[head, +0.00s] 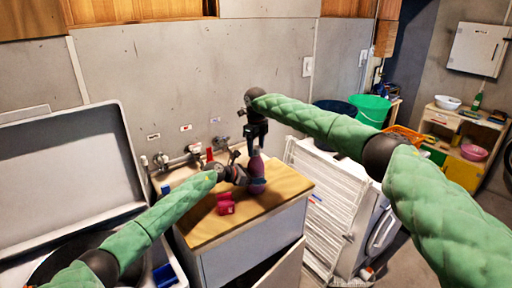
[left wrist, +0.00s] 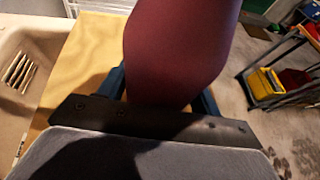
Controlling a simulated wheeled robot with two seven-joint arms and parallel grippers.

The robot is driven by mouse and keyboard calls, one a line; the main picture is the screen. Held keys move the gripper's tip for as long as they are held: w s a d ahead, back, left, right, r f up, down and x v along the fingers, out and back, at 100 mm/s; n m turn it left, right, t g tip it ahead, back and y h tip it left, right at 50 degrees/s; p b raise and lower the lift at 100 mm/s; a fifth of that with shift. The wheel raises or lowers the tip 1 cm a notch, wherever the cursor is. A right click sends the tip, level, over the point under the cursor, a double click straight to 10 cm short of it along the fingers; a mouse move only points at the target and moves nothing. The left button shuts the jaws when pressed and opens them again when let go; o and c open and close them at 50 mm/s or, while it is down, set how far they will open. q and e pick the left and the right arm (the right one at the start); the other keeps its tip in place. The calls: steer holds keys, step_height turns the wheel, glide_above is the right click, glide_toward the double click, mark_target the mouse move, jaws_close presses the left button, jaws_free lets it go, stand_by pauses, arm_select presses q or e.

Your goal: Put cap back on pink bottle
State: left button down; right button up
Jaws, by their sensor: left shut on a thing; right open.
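The pink bottle (head: 257,183), dark pink to maroon here, stands upright over the wooden counter top. My left gripper (head: 240,175) is shut on it from the left. In the left wrist view the bottle (left wrist: 175,50) fills the middle between the fingers; its top is out of that view. My right gripper (head: 257,148) is open, pointing down right at the bottle's top. It hides the bottle's mouth, so I cannot tell whether a cap is there. A small red-pink object (head: 225,203) lies on the counter in front; I cannot tell whether it is the cap.
The wooden counter top (head: 285,187) has bare room at right and front. A red item (head: 210,155) and taps (head: 180,160) are behind. A blue item (head: 166,190) is at left. A white drying rack (head: 318,210) stands right of the counter.

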step_height(320, 180, up, 12)
stand_by(0.6)
arm_select(q)
steer(key=shift+c, duration=1.2)
jaws_free()
arm_select(e)
steer(key=shift+w, duration=0.1)
steer(key=shift+f, duration=0.1)
arm_select(q)
steer(key=shift+s+a+r+b, duration=0.1)
steer(key=shift+s+a+b, duration=0.1)
steer(key=shift+a+b, duration=0.25)
steer(key=b+v, duration=0.2)
steer(key=v, duration=0.3)
steer(key=shift+a, duration=0.3)
arm_select(e)
step_height(320, 180, down, 3)
steer(key=shift+r, duration=0.1)
arm_select(q)
steer(key=shift+s+a+r, duration=0.3)
steer(key=shift+a+r, duration=0.1)
